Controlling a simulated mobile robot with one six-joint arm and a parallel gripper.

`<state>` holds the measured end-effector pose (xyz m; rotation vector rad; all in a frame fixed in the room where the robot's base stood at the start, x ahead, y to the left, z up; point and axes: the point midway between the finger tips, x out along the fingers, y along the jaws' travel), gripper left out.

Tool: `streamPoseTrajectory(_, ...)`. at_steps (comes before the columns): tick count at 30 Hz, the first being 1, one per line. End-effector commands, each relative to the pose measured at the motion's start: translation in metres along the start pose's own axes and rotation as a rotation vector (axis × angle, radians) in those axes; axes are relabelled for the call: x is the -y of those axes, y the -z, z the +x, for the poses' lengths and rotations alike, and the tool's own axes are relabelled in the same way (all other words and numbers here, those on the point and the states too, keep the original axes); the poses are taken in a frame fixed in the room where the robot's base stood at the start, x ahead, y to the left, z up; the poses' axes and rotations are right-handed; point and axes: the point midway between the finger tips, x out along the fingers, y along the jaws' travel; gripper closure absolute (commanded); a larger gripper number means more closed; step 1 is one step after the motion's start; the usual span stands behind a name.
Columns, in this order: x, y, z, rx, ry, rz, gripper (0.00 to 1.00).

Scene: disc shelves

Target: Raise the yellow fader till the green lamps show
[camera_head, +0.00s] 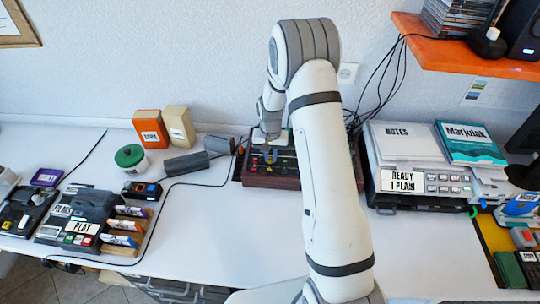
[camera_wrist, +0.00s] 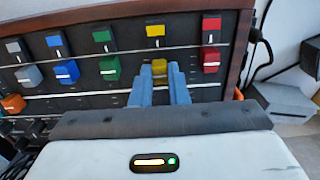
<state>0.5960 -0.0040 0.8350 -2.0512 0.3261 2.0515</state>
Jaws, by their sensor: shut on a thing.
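The mixing console (camera_head: 272,183) sits on the desk against the wall, with a dark panel and reddish wooden edges. My gripper (camera_head: 269,154) reaches down onto it. A green cap (camera_wrist: 109,67) is to the left and a red cap (camera_wrist: 211,60) to the right. I cannot make out any lit green lamps on the console.
A grey-white device (camera_head: 400,150) with books stands right of the console. Dark grey blocks (camera_head: 187,163), a green-lidded jar (camera_head: 131,160) and a tape player (camera_head: 83,220) are to the left. Cables run nearby. The front desk (camera_head: 225,245) is clear.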

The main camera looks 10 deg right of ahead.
Motion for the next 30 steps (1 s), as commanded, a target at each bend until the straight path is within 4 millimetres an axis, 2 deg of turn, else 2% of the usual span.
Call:
streamPoseTrajectory(5, 0.0, 0.001, 0.0, 0.0, 0.0, 0.0, 1.0)
streamPoseTrajectory(13, 0.001, 0.025, 0.001, -0.003, 0.001, 0.0, 1.0)
streamPoseTrajectory(20, 0.001, 0.025, -0.001, -0.002, 0.001, 0.0, 1.0)
streamPoseTrajectory(21, 0.001, 0.025, -0.001, -0.002, 0.001, 0.0, 0.84)
streamPoseTrajectory(28, 0.001, 0.025, 0.0, -0.001, 0.0, -0.001, 0.65)
streamPoseTrajectory(30, 0.001, 0.025, 0.0, -0.001, 0.0, -0.001, 0.64)
